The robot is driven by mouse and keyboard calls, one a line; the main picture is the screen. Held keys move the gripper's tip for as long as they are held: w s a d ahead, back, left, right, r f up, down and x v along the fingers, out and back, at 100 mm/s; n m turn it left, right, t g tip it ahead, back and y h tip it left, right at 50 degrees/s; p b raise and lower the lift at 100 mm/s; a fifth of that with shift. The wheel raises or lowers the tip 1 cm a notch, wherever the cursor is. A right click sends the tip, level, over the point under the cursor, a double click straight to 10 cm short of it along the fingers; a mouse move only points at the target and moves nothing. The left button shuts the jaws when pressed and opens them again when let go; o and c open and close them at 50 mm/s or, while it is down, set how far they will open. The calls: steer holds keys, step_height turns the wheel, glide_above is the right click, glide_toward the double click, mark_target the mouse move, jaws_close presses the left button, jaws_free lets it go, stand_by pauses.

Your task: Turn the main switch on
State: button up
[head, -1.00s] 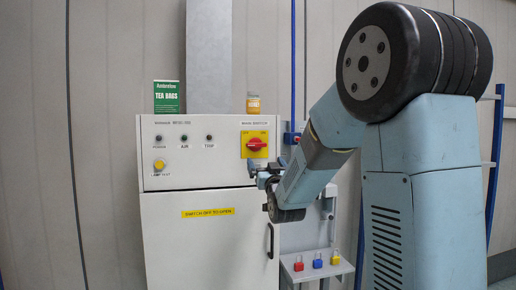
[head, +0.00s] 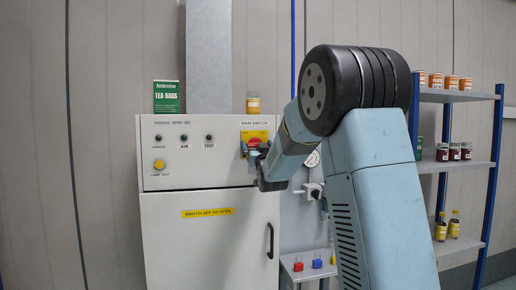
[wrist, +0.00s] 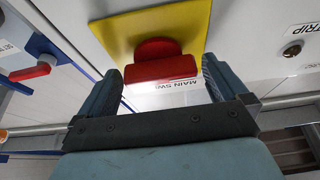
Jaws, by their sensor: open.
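The main switch is a red knob (head: 254,142) on a yellow plate (head: 262,134) at the upper right of the grey-white cabinet (head: 160,260). My gripper (head: 252,156) is in front of it in the head view and partly covers it. In the wrist view the red knob (wrist: 162,70) shows between the two fingers of my open gripper (wrist: 160,80), with the yellow plate (wrist: 150,22) behind. Gaps show on both sides of the knob, and neither finger is seen touching it. Part of the "MAIN SW" label is readable there, upside down.
The panel also has a yellow lamp-test button (head: 160,164) and several small lamps. A tea box (head: 167,96) and a jar (head: 253,103) stand on top. A red lever (wrist: 30,72) shows at the left of the wrist view. Shelves with jars (head: 450,165) stand right.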

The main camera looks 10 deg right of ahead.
steer(key=c, duration=0.8)
steer(key=shift+d, duration=0.1)
steer(key=shift+c, duration=0.5)
